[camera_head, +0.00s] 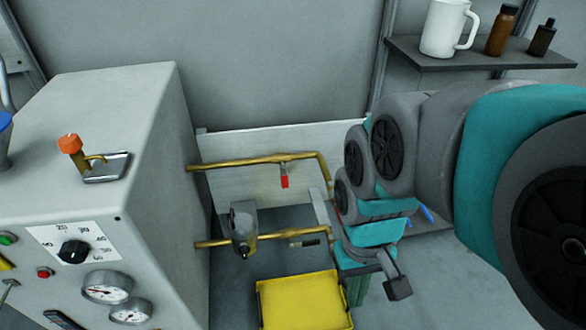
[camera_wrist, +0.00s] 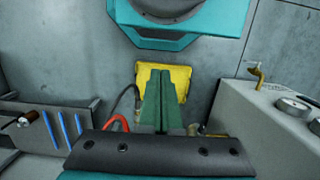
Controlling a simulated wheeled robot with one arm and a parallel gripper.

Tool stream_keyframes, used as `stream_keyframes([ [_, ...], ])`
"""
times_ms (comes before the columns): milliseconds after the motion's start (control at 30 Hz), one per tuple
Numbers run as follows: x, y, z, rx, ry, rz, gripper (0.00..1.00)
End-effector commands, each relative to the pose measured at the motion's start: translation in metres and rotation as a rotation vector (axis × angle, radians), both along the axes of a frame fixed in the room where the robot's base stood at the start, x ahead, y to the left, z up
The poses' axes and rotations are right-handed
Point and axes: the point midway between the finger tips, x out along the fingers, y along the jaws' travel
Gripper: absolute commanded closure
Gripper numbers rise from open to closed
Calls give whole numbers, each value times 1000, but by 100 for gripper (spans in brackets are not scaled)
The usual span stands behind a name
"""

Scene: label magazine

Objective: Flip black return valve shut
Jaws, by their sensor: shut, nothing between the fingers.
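The black-handled valve (camera_head: 308,243) is on the lower brass pipe (camera_head: 275,240), between the grey pipe fitting (camera_head: 243,228) and my arm. Its dark lever looks roughly in line with the pipe. A red lever (camera_head: 284,180) hangs down from the upper brass pipe (camera_head: 245,161). My gripper (camera_head: 357,292) is to the right of and below the black lever, apart from it, with its green fingers pointing down. In the wrist view its fingers (camera_wrist: 162,100) are together and empty, in front of a yellow tray. I cannot make out the black lever there.
The yellow tray (camera_head: 300,300) lies below the lower pipe, left of my gripper. A grey machine cabinet (camera_head: 120,130) with gauges and an orange-knobbed lever (camera_head: 70,145) fills the left. A shelf (camera_head: 470,55) at upper right holds a white mug (camera_head: 442,28) and bottles.

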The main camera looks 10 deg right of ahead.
Motion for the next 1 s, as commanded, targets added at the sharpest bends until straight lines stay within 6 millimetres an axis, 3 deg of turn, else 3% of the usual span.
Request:
stream_keyframes([
  [467, 128, 1, -25, -2, -60, 23, 100],
  [800, 222, 1, -64, 3, -108, 15, 100],
  [1000, 266, -1, -88, 4, -135, 3, 100],
])
